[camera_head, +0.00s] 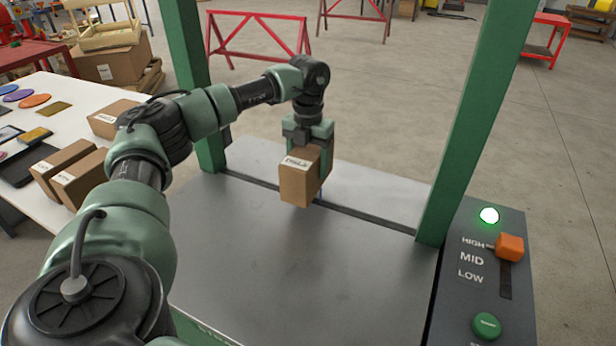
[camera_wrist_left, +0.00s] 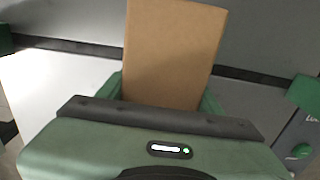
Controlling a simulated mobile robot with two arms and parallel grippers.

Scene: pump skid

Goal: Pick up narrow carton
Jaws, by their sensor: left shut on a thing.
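My left gripper (camera_head: 308,132) comes in from the left and points down over the grey metal platform. It is shut on a narrow brown carton (camera_head: 298,184) with a white label near its top. In the left wrist view the carton (camera_wrist_left: 170,55) stands between the green fingers of my left gripper (camera_wrist_left: 165,98). The carton looks upright. I cannot tell whether its bottom touches the platform. My right gripper is not in view.
A green frame (camera_head: 470,120) stands around the grey platform (camera_head: 270,270). A control panel (camera_head: 480,300) at right has an orange lever (camera_head: 509,247) at HIGH, a lit green lamp (camera_head: 489,215) and a green button (camera_head: 486,325). Several cartons (camera_head: 78,180) lie on the white table (camera_head: 75,95) at left.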

